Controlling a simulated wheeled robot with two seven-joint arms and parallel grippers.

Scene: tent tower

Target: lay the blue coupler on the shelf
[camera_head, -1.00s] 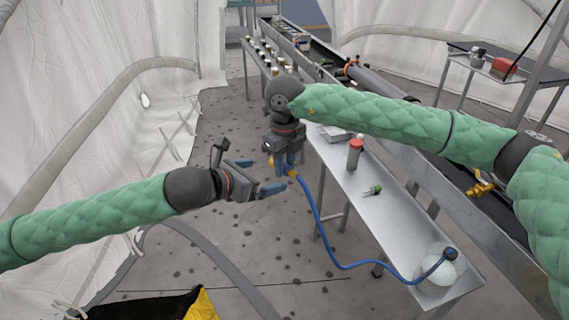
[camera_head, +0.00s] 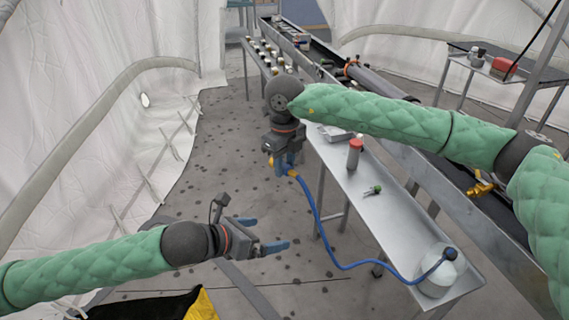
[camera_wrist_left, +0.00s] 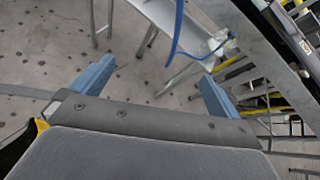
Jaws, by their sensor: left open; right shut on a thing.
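My right gripper (camera_head: 283,168) points down left of the metal shelf's edge, shut on the end of a blue hose (camera_head: 316,212). A small yellow fitting (camera_head: 292,173) shows there; the blue coupler itself is mostly hidden by the fingers. The hose hangs from it and runs over the shelf (camera_head: 385,215) to a dark round end by a whitish, rounded container (camera_head: 437,275). My left gripper (camera_head: 272,232) is open and empty, below and left of the right one, over the floor. Its blue fingers (camera_wrist_left: 157,71) stand wide apart in the left wrist view.
On the shelf stand a red-capped can (camera_head: 354,153) and a small green item (camera_head: 373,190). A flat pale item (camera_head: 336,133) lies at its far end. A conveyor-like channel (camera_head: 440,180) runs along its right. Bare shelf lies around the green item.

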